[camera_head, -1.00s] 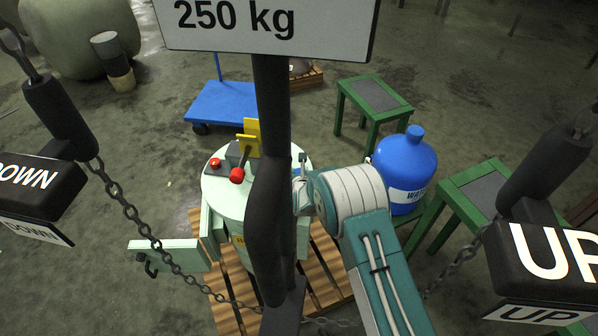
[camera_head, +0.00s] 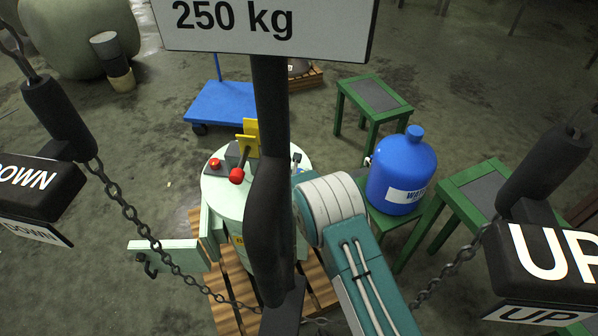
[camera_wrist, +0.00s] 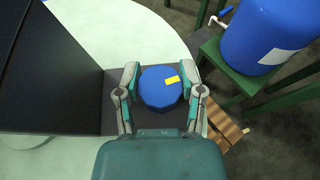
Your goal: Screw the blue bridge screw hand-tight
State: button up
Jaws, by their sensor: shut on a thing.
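The blue bridge screw (camera_wrist: 161,90) shows in the wrist view as a round, faceted blue head with a yellow mark near its upper right edge. It sits over a dark grey bar. My gripper (camera_wrist: 160,76) is shut on it, with one teal and grey finger on its left side and one on its right. The screw's shaft is hidden under the head. In the head view, the pale green disperser machine (camera_head: 222,192) stands partly behind a dark post, and my arm covers its right side. My fingers cannot be made out there.
A blue water jug (camera_head: 400,165) stands on a green stand to the right of the machine. A black block (camera_wrist: 45,70) rises close to my gripper's left. A dark post (camera_head: 268,190) and chains cross the head view. A wooden pallet (camera_head: 315,290) lies under the machine.

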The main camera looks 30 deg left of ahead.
jog(key=shift+s+f+m+h, duration=0.1)
jog(key=shift+f+m+h, duration=0.05)
jog(key=shift+m+h, duration=0.4)
jog(key=shift+s+f+m+h, duration=0.1)
jog(key=shift+m+h, duration=0.35)
jog(key=shift+h, duration=0.2)
jog(key=o, duration=1.2)
jog(key=shift+c, duration=0.2)
jog(key=shift+w+a, duration=0.1)
jog(key=shift+r, duration=0.1)
jog(key=shift+r, duration=0.55)
notch_tip(320, 180, up, 9)
jog(key=shift+f, duration=0.15)
